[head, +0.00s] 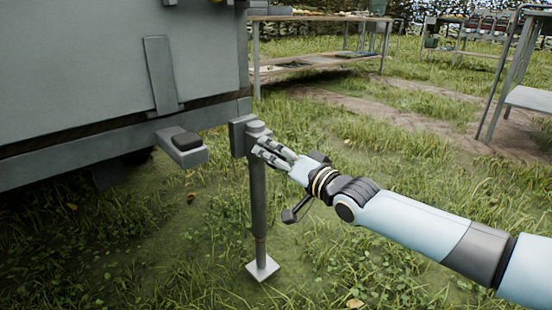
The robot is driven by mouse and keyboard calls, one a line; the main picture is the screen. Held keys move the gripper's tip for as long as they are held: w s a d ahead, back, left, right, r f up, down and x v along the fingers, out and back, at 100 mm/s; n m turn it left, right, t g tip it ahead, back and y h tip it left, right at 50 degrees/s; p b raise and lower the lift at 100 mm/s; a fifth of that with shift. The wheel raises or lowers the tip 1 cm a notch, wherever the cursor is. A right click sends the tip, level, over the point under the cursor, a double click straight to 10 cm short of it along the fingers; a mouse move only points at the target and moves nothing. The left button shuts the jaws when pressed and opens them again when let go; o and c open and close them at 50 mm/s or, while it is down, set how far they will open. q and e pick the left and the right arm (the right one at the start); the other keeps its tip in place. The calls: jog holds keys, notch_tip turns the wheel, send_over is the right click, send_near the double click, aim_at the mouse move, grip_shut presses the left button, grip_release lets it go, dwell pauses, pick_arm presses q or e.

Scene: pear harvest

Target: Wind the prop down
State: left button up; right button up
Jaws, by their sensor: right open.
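The prop (259,205) is a grey upright post fixed by a bracket (238,135) to the lower edge of a grey trailer body. Its square foot plate (262,268) is down at the grass; I cannot tell whether it presses on the ground. A dark crank handle (297,211) hangs to the right of the post, partly hidden behind my right gripper and wrist. My right gripper (264,149) is open, its fingers pointing left close to the top of the post. I cannot tell whether they touch it. My left gripper is not in view.
The trailer body (80,70) fills the upper left, with a step-like block (182,147) jutting from its lower edge. A long table (320,62) stands behind, and a metal stand (528,98) is at the right. Grass around the prop is clear.

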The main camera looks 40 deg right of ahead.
jog(key=c, duration=1.2)
jog(key=shift+n, duration=0.3)
